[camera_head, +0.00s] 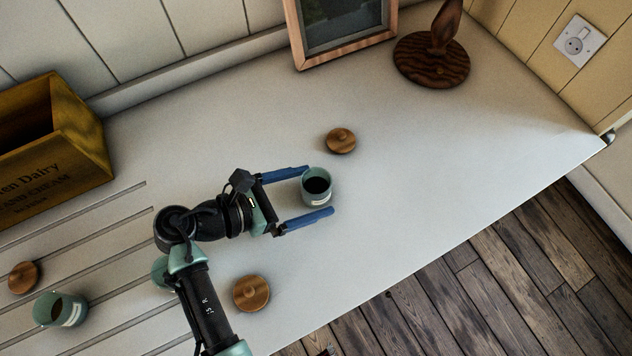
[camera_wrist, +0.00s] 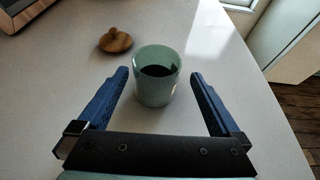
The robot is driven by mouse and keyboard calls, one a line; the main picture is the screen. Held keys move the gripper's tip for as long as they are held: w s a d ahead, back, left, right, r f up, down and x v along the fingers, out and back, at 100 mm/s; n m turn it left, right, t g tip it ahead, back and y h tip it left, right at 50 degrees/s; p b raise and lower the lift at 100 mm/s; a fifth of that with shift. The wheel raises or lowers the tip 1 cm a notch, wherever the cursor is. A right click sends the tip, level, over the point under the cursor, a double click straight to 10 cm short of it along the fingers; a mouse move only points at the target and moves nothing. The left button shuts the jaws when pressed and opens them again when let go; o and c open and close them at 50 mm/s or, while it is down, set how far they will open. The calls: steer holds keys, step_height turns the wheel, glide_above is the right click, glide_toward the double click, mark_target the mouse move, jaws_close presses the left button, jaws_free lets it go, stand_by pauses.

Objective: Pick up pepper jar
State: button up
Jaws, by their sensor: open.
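A pale green open jar with dark contents (camera_head: 317,187) stands upright on the counter. It also shows in the wrist view (camera_wrist: 157,88). Its label is not readable, so I cannot tell whether it is the pepper jar. My gripper (camera_head: 320,190) is open, with its two blue fingers spread. In the wrist view, my gripper (camera_wrist: 160,85) has the jar ahead and between the lines of its fingers, near the tips. No finger clearly touches it. A round wooden lid (camera_head: 340,140) lies behind the jar and also shows in the wrist view (camera_wrist: 115,40).
A similar green jar (camera_head: 60,310) and a wooden lid (camera_head: 24,276) are at lower left. Another lid (camera_head: 251,293) lies near my arm, which partly hides another green jar (camera_head: 160,272). A wooden crate (camera_head: 60,170), picture frame (camera_head: 345,60) and wooden stand (camera_head: 432,62) are behind. Counter right of the jar is clear.

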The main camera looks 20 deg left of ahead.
mark_target(328, 183)
steer(key=x, duration=0.4)
steer(key=shift+w, duration=0.5)
steer(key=c, duration=1.5)
